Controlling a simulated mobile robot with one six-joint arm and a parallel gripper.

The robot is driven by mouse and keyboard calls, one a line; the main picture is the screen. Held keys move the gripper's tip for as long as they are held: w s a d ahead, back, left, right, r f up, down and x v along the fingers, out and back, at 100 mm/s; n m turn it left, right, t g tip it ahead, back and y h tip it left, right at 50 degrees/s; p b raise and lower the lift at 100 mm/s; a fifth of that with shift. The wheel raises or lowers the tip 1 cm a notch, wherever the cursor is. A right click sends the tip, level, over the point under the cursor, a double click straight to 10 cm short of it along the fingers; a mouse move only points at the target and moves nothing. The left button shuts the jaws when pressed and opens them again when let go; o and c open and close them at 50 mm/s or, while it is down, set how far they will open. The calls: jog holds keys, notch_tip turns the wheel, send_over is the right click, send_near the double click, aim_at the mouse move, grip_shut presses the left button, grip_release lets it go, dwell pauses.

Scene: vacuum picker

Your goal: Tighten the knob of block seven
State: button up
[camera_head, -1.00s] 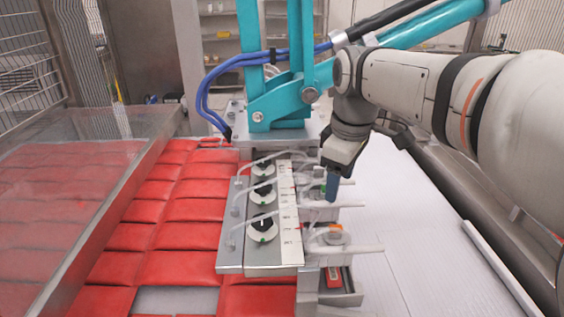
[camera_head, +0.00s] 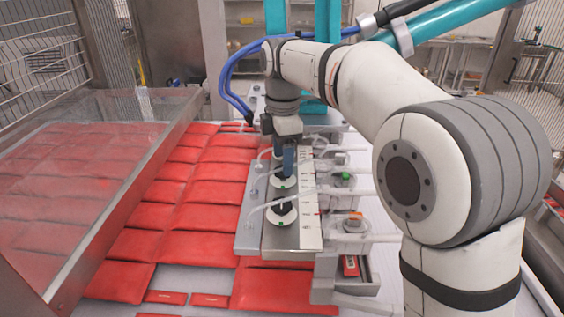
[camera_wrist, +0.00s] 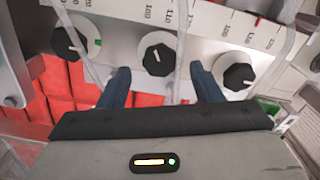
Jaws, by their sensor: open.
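A metal block with a row of black knobs on white dials stands in the head view. The front knob (camera_head: 283,207) is in plain sight, and a second knob (camera_head: 283,172) sits just under my gripper (camera_head: 284,163). Further knobs behind are hidden by my gripper. The wrist view shows three knobs: left (camera_wrist: 68,42), middle (camera_wrist: 157,59) and right (camera_wrist: 238,77). My gripper's blue fingers (camera_wrist: 163,80) are open and empty, pointing toward the middle knob, with one finger on each side of it in the picture. I cannot tell contact or which knob is block seven's.
A white scale strip (camera_head: 309,215) runs along the block's right side. Clear hoses (camera_head: 275,204) loop across the knobs. Red packs (camera_head: 190,240) cover the surface to the left. A teal column stands behind. A clear guard (camera_head: 90,180) stands at far left.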

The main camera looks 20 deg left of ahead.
jog(key=shift+f, duration=1.15)
jog(key=c, duration=1)
